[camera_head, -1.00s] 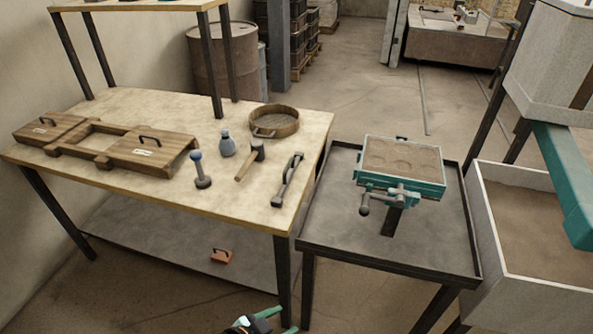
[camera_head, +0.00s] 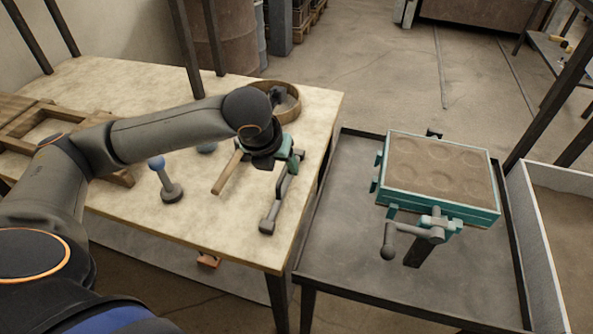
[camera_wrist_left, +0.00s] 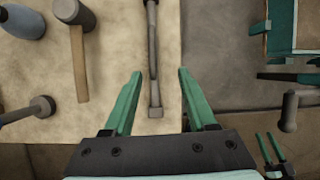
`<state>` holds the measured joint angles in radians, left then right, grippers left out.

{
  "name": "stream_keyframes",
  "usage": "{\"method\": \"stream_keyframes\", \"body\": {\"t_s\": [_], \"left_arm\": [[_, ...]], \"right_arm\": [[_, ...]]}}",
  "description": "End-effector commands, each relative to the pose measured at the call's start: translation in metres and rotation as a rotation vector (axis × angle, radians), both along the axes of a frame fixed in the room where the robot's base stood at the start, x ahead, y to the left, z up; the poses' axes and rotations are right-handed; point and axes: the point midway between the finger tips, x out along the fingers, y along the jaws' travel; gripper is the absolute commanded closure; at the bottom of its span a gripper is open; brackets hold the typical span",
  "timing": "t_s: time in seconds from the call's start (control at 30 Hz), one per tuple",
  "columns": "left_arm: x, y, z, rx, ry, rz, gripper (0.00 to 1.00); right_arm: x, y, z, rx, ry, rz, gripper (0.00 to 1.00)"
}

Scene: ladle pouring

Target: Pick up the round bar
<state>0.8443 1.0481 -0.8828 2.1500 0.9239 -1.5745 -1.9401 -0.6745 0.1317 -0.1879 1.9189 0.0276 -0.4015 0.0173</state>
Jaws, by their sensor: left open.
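The round bar (camera_head: 270,208), a long dark bar with a wider grey end, lies on the wooden table near its right edge. In the left wrist view the bar (camera_wrist_left: 153,55) runs between the fingers, nearer the left one. My left gripper (camera_head: 291,165) hangs over the bar, its green fingers pointing down. In the left wrist view these fingers (camera_wrist_left: 160,74) are open and no contact with the bar shows. The arm hides part of the bar in the head view. What looks like my right gripper (camera_wrist_left: 268,148) shows small at the lower right of the wrist view.
A round sieve (camera_head: 289,103) is behind. A teal vise-mounted sand mould (camera_head: 440,172) stands right over a dark tray table (camera_head: 350,240).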

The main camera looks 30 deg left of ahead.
Motion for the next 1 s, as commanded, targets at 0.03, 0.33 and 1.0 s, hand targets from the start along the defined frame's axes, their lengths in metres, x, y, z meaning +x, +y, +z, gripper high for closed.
{"method": "stream_keyframes", "body": {"t_s": [0.03, 0.33, 1.0], "left_arm": [[-0.001, 0.006, 0.003, 0.027, 0.006, -0.018, 0.43], [0.009, 0.015, -0.027, 0.058, 0.023, -0.043, 0.43], [0.046, 0.022, -0.101, 0.057, 0.019, -0.041, 0.43]], "right_arm": [[0.000, 0.000, -0.002, 0.000, 0.001, 0.000, 0.50], [-0.002, 0.002, -0.011, 0.000, 0.012, 0.004, 0.50], [0.005, 0.012, -0.017, 0.014, 0.007, 0.023, 0.50]]}}
